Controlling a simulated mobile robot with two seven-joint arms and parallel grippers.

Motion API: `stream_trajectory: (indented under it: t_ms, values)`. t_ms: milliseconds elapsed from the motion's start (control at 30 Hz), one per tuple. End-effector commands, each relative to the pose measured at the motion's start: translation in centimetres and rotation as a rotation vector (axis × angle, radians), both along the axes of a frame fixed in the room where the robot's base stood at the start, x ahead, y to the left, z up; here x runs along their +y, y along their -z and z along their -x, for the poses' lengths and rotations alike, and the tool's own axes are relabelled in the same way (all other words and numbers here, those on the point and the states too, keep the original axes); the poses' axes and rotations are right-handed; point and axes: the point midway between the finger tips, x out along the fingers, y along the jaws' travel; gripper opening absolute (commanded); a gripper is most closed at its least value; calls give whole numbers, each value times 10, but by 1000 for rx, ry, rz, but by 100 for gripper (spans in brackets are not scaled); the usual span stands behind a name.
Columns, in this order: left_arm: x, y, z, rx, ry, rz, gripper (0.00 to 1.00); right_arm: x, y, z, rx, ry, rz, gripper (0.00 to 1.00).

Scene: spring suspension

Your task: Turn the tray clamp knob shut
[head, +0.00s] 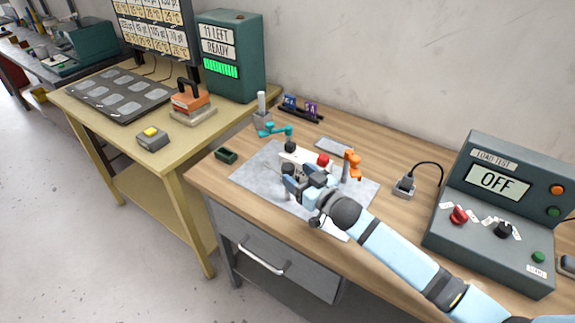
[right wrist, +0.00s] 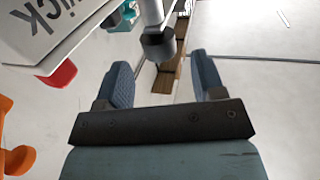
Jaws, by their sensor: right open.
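A white part (head: 305,158) with a red knob (head: 324,160) lies on the grey mat (head: 262,180) on the wooden bench. In the right wrist view the white part (right wrist: 50,25) carries dark lettering, and the red knob (right wrist: 58,76) sits below it. A dark knob (right wrist: 158,45) on a pale shaft stands ahead of my right gripper, roughly in line with the gap between its fingers. My right gripper (right wrist: 162,80) is open and empty, with the knob not pinched. In the head view my right gripper (head: 291,184) is at the near side of the white part. My left gripper is out of view.
An orange clamp (head: 352,163) stands right of the white part, and a teal holder (head: 275,129) stands behind it. A load-test box (head: 495,205) reading OFF is at the right. A small dark green box (head: 226,155) lies at the left bench edge.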

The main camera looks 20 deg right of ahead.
Motion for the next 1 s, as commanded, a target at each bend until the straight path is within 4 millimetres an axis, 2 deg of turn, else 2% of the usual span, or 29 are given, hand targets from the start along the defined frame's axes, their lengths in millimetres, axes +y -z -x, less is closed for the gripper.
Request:
stream_trajectory:
  t_ms: [100,300,667,933,1000]
  values:
    - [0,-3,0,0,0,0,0,9,-1,-20,-1,0,0,63]
    - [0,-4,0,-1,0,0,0,17,0,-39,0,-1,-1,63]
    - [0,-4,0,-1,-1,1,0,19,0,-43,0,-1,0,63]
    - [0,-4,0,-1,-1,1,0,19,0,-42,0,-1,0,0]
    - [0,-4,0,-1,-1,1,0,19,1,-42,0,-1,0,0]
